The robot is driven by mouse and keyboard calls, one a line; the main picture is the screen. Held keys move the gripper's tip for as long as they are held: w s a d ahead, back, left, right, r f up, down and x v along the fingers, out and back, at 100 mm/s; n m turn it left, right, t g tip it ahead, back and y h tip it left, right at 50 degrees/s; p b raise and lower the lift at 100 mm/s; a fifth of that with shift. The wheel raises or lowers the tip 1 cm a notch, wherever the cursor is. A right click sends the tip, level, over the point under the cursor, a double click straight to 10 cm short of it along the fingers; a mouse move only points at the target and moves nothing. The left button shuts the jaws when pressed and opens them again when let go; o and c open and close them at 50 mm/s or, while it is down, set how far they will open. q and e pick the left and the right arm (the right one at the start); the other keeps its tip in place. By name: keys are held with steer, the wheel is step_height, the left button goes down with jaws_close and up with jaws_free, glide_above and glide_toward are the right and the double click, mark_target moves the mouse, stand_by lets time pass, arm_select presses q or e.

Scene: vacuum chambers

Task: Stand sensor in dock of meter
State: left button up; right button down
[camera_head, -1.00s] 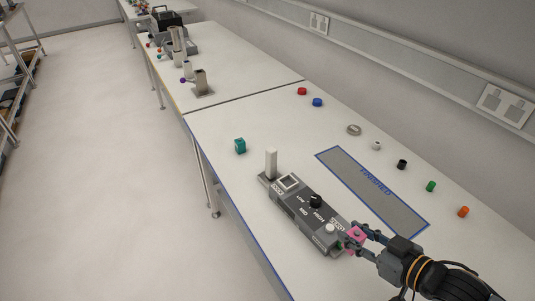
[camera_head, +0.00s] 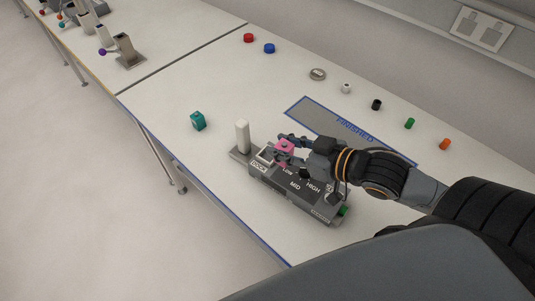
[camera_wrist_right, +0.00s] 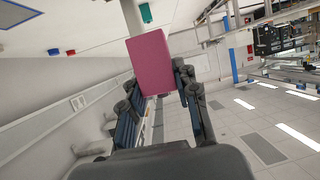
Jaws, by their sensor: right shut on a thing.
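The meter (camera_head: 276,179) is a long grey box on the table, with a dial and LOW, MID, HIGH marks on its top. Its dock (camera_head: 265,153) is a pale square frame at the left end, beside a white upright post (camera_head: 242,136). My right gripper (camera_head: 284,146) is shut on the pink sensor (camera_head: 284,147), a small block, close to the right of the dock and over the meter. Contact with the meter cannot be told. The wrist view shows the pink sensor (camera_wrist_right: 150,62) between the fingers. The gripper hides part of the meter's top. My left gripper is not in view.
A teal block (camera_head: 198,121) stands left of the meter. A blue-edged grey FINISHED mat (camera_head: 312,112) lies behind the meter, partly behind my arm. Several small coloured caps line the back, including an orange one (camera_head: 444,144). The table front left of the meter is clear.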

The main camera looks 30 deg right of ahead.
steer(key=w+f, duration=0.4)
steer(key=w, duration=0.1)
steer(key=w+f, duration=0.2)
steer(key=w, duration=0.1)
steer(key=shift+w+d+f, duration=0.2)
steer(key=shift+d+f, duration=0.15)
steer(key=shift+d, duration=0.05)
steer(key=f+p, duration=0.1)
steer(key=f, duration=0.2)
steer(key=shift+w, duration=0.2)
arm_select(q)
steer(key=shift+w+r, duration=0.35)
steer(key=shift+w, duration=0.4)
arm_select(e)
steer(key=shift+f, duration=0.35)
steer(key=shift+f, duration=0.15)
steer(key=c, duration=1)
jaws_free()
